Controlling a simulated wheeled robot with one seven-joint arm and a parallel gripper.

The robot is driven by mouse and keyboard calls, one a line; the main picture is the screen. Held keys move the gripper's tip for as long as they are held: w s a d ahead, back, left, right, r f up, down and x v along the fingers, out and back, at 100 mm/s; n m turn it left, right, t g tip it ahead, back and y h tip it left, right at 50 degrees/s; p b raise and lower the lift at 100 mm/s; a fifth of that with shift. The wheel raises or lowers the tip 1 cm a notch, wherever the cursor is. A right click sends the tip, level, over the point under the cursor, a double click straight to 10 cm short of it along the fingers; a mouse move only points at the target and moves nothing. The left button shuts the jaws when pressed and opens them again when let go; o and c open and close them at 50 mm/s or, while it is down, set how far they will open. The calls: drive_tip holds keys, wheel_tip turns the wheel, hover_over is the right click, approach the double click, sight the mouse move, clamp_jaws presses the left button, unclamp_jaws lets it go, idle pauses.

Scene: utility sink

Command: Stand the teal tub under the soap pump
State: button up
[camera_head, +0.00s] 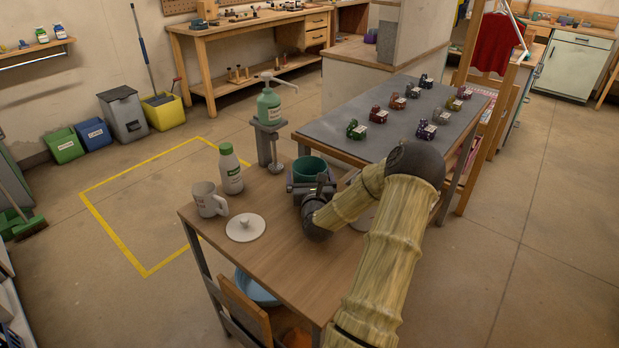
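The teal tub (309,166) is near the far edge of the wooden table, its open mouth facing up. My gripper (311,186) is at the tub, with dark finger parts showing on its left and right sides. The tub's lower part is hidden by the gripper, so I cannot tell whether the fingers press on it. The soap pump (268,104) is a green bottle with a pale pump head, on a grey stand (265,146) at the table's far edge. Its spout points right. The tub is in front and to the right of the stand, not below the spout.
A white bottle (231,170), a mug (209,200) and a white lid with a knob (245,228) stand left of my gripper. A small round metal base with a post (274,167) is between stand and tub. A grey-topped table (393,118) with several small objects is behind right.

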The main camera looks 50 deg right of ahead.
drive_tip(key=shift+s+a+r, duration=0.1)
drive_tip(key=shift+r, duration=0.05)
drive_tip(key=v, duration=1.2)
drive_tip(key=shift+r, duration=0.1)
idle(1.4)
